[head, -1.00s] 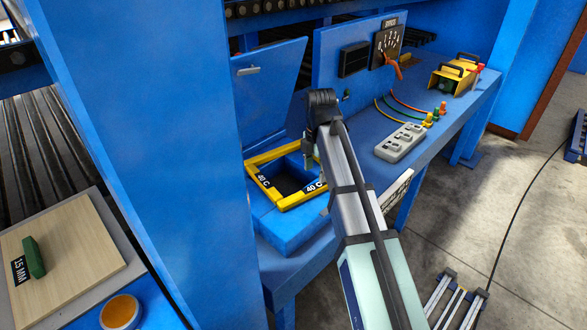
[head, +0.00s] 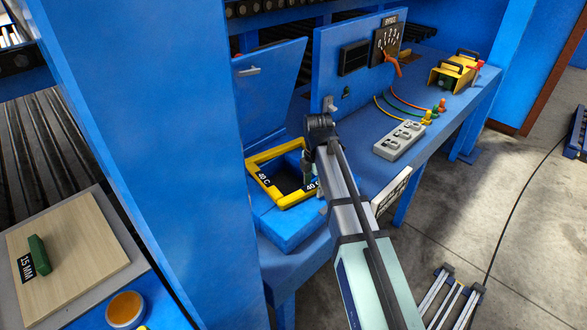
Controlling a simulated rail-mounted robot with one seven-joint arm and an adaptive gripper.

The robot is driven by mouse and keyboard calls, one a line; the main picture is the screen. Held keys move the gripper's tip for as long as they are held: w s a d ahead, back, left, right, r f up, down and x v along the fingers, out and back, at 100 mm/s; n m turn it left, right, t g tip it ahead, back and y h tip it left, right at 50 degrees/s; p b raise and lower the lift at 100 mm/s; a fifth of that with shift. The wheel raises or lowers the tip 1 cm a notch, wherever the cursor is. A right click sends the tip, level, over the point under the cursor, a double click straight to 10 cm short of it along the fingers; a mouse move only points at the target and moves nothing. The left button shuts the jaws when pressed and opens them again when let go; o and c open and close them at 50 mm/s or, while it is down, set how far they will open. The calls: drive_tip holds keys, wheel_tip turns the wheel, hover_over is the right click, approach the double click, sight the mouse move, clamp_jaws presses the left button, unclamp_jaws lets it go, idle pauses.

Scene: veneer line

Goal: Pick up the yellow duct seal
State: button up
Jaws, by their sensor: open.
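The yellow duct seal (head: 264,186) is a square yellow frame with "40 C" labels. It lies around the dark square opening on top of a blue box (head: 290,232). My gripper (head: 309,184) is at the end of my arm, pointing down at the right side of the seal. It is open and appears to hold nothing. My arm hides part of the seal's right side, and I cannot tell whether the fingertips touch it.
A raised blue lid (head: 268,88) stands behind the seal. A blue panel with a dial (head: 390,42), a grey block (head: 399,141), coloured cables and a yellow-black device (head: 455,73) are on the bench to the right. A blue column (head: 150,150) stands at left.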

drive_tip(key=shift+c, duration=0.3)
clamp_jaws()
drive_tip(key=shift+d+r+b, duration=0.15)
drive_tip(key=shift+b, duration=0.2)
